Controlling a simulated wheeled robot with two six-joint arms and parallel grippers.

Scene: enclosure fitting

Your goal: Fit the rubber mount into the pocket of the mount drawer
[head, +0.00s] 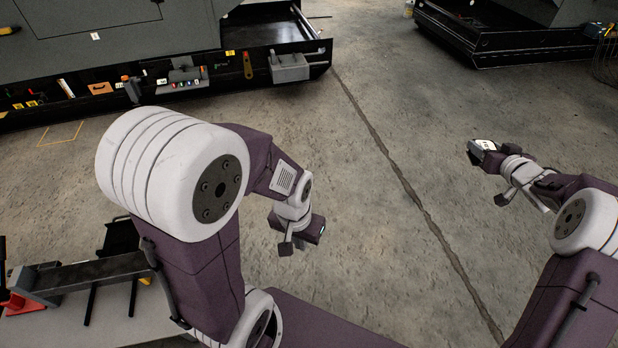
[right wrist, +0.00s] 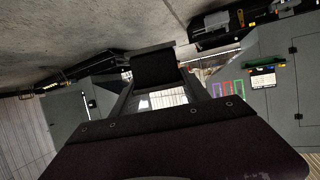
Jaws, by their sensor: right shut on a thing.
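My right gripper (head: 476,153) is held over open floor at the right of the head view. It is shut on a small dark piece with a pale top (head: 486,146); I cannot tell for sure that it is the rubber mount. In the right wrist view a dark block (right wrist: 155,70) shows at the far end of the gripper, with a pale patch below it. My left gripper (head: 288,246) hangs over the floor near the middle, and its finger gap is not clear. I cannot make out the mount drawer or its pocket for certain.
A long dark cabinet base (head: 200,92) with tools and small parts along its front stands at the upper left, with a grey box (head: 289,67) at its right end. Another dark unit (head: 500,50) stands at the upper right. The concrete floor (head: 390,130) between is clear.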

